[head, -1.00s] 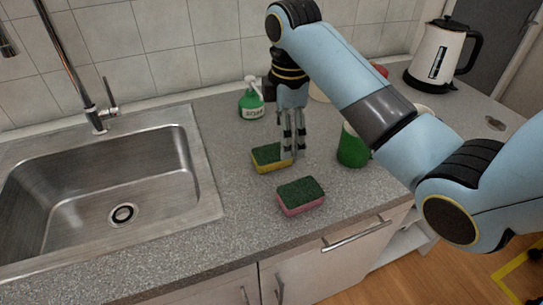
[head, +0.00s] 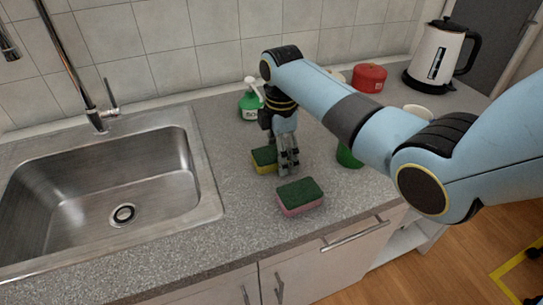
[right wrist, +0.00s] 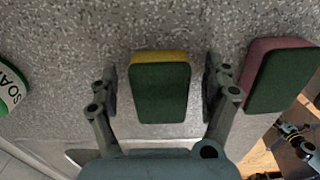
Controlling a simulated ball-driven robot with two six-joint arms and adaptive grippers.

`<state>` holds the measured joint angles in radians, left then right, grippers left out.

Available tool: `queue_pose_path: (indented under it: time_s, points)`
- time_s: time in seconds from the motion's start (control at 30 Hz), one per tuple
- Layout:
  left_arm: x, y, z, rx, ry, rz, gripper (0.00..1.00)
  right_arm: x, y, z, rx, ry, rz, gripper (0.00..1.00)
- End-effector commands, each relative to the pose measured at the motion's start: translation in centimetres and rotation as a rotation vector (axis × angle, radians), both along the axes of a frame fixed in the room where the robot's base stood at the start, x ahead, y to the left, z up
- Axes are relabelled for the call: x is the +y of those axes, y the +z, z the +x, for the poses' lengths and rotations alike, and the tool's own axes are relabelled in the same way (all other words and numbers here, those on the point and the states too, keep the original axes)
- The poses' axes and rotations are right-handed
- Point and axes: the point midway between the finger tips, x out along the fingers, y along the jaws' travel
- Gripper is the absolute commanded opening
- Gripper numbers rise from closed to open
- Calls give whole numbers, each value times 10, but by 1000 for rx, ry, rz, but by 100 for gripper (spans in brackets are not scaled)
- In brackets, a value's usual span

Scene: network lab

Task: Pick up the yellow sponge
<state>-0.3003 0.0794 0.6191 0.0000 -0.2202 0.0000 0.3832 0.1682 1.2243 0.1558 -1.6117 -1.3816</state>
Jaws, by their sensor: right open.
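The yellow sponge (head: 264,160) with a dark green top lies on the grey counter, right of the sink. My right gripper (head: 287,168) is low over it and hides its right part in the head view. In the right wrist view the yellow sponge (right wrist: 159,90) sits between the two open fingers of the right gripper (right wrist: 163,90). A gap shows on each side, so the fingers appear apart from it.
A pink sponge (head: 300,197) with a green top lies just in front of the gripper. A green soap bottle (head: 250,105) stands behind, a green cup (head: 347,157) to the right, partly hidden. A red container (head: 369,78) and kettle (head: 441,55) stand farther back. The sink (head: 100,190) is left.

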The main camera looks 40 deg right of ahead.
Motion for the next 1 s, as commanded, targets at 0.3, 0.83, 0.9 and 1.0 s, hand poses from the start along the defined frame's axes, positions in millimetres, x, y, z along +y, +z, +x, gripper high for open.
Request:
queue_pose_path:
  time_s: [0.3, 0.83, 0.9, 1.0]
  points:
    - [0, 0, 0, 0, 0, 1, 40, 0, -2, 0, -1, 0, 0, 74]
    - [1, 0, 1, -1, 0, 1, 40, 0, -2, 0, -1, 0, 0, 43]
    - [0, 0, 1, -2, 0, 1, 40, 0, 0, 0, -1, 0, 0, 43]
    - [1, 0, 1, -2, 0, 1, 40, 0, 5, 1, -3, 0, 0, 43]
